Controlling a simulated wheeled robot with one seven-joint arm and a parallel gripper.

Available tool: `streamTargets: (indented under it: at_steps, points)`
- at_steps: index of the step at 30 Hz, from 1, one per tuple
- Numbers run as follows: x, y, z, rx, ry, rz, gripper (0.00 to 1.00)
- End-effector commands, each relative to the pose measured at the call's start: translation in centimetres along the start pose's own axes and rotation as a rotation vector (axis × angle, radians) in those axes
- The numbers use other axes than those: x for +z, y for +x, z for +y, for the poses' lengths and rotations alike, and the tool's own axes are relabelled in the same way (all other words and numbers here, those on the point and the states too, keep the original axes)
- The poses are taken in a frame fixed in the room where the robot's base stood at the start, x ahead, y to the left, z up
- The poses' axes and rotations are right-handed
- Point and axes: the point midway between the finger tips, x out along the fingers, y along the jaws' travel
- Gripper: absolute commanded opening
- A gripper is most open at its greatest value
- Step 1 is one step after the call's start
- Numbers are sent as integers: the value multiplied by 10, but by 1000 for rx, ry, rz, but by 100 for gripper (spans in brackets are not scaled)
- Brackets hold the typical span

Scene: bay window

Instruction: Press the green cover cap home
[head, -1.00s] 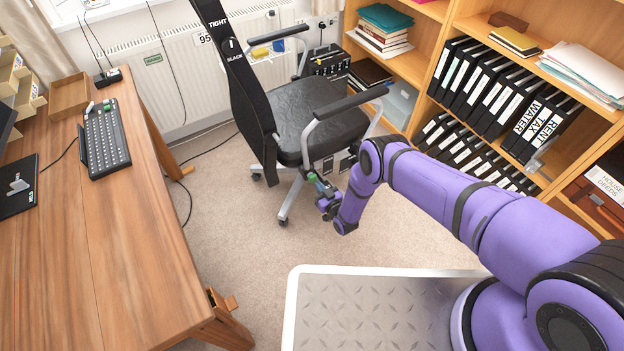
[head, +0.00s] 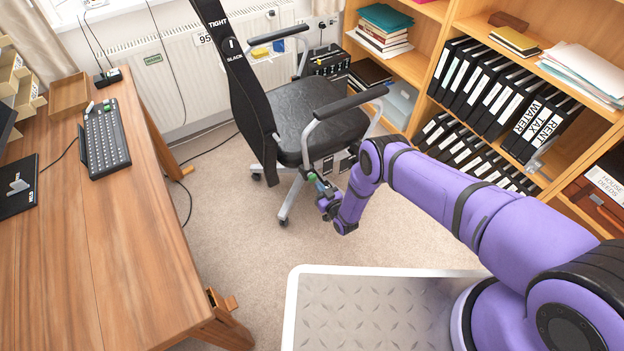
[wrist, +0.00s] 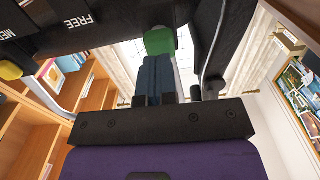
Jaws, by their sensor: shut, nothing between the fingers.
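The green cover cap (wrist: 160,41) is under the office chair, just beyond my fingertips in the wrist view. In the head view it is a small green spot (head: 311,177) below the front of the chair seat (head: 318,118). My gripper (wrist: 157,62) has its blue fingers together with nothing between them, pointing up at the cap. The fingertips overlap the cap's lower edge in the picture; whether they touch it I cannot tell. In the head view my gripper (head: 318,184) is low beside the chair. The cap's seat is hidden.
The dark underside (wrist: 110,22) of the chair carries labels, one reading FREE. A yellow knob (wrist: 10,70) is at its left, and a dark lever (wrist: 212,85) hangs right of my fingers. A wooden desk (head: 130,260) stands left, a bookcase (head: 420,95) right. Carpet (head: 235,225) between is mostly clear.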

Motion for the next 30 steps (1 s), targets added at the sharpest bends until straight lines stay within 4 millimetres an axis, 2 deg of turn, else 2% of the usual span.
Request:
streamTargets:
  at_steps: [11,30]
  points:
    - [0,1,0,0,0,0,0]
    - [0,17,0,0,0,0,0]
